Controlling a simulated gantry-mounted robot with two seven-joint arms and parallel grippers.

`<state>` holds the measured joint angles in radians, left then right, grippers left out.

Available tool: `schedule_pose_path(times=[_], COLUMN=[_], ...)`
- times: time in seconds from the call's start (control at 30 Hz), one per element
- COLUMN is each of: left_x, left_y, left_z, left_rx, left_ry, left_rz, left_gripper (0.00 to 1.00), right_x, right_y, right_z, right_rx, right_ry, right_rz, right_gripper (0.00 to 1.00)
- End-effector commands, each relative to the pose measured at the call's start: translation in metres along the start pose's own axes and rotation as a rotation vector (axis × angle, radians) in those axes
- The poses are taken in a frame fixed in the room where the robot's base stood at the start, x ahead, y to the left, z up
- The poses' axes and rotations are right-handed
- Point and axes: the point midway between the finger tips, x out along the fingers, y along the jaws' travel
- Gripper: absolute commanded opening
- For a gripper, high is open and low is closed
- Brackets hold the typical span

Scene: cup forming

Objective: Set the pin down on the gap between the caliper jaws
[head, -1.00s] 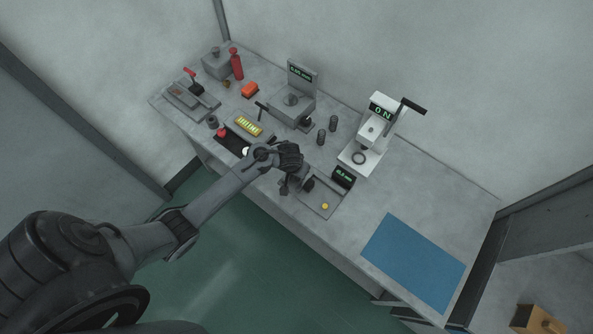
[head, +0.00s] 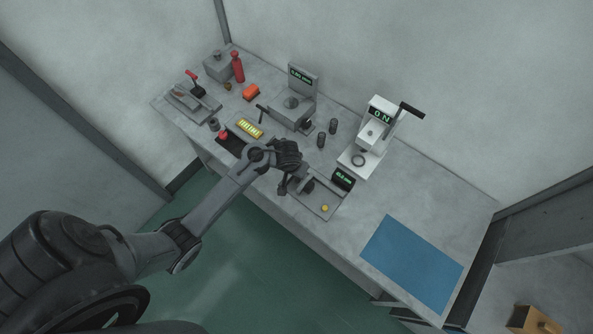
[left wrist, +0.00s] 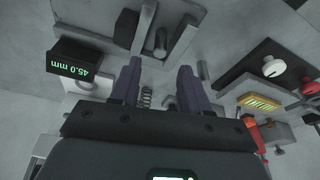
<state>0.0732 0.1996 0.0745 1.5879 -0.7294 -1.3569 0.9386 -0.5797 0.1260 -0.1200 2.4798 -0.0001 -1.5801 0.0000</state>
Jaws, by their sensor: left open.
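The caliper (head: 313,202) is a flat grey plate with upright blocks and a dark display (head: 343,179), near the table's front edge. The display (left wrist: 75,67) reads 45.0 mm in the left wrist view. There, a small grey cylinder (left wrist: 160,43), apparently the pin, stands close to the upright jaw (left wrist: 146,25). I cannot tell whether it rests over the gap. My left gripper (left wrist: 157,85) is open, its two fingers spread with nothing visibly held. In the head view my left gripper (head: 285,185) is beside the caliper's left end and partly hides it. My right gripper is not in view.
Two dark knurled cylinders (head: 327,132) stand behind the caliper. A white press (head: 369,140) marked ON is at the back right. A yellow-slotted block (head: 249,127) and red knob (head: 223,135) lie left. A blue mat (head: 413,263) lies clear at the right.

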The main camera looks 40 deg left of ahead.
Motion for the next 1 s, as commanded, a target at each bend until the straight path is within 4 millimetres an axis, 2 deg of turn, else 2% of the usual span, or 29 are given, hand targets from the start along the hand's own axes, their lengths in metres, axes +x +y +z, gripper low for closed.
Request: schedule_pose_path(times=[0.03, 0.2, 0.43, 0.53, 0.67, 0.73, 0.9, 1.0], left_x=[-0.014, -0.043, -0.068, -0.075, -0.09, -0.102, -0.143, -0.166], left_y=[0.002, 0.001, 0.001, 0.0, 0.001, 0.004, 0.018, 0.025], left_z=[-0.001, -0.001, 0.001, 0.01, 0.039, 0.061, 0.117, 0.144], left_rx=[-0.003, -0.004, 0.002, 0.025, 0.102, 0.162, 0.301, 0.36], left_ry=[0.002, 0.001, 0.001, 0.005, 0.018, 0.027, 0.04, 0.043], left_rz=[0.004, 0.003, 0.0, -0.008, -0.027, -0.03, 0.003, 0.036], left_gripper=[0.46, 0.46, 0.46, 0.46, 0.46, 0.46, 0.46, 0.46], right_x=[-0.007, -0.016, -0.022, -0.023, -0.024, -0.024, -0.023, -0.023], right_y=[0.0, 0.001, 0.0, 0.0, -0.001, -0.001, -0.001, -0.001], right_z=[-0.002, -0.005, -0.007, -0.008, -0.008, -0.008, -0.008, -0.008], right_rx=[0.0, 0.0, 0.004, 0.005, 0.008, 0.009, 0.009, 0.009], right_ry=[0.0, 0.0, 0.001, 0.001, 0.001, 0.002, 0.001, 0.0], right_rz=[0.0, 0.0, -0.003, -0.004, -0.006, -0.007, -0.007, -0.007], right_gripper=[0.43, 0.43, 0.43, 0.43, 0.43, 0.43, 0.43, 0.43])
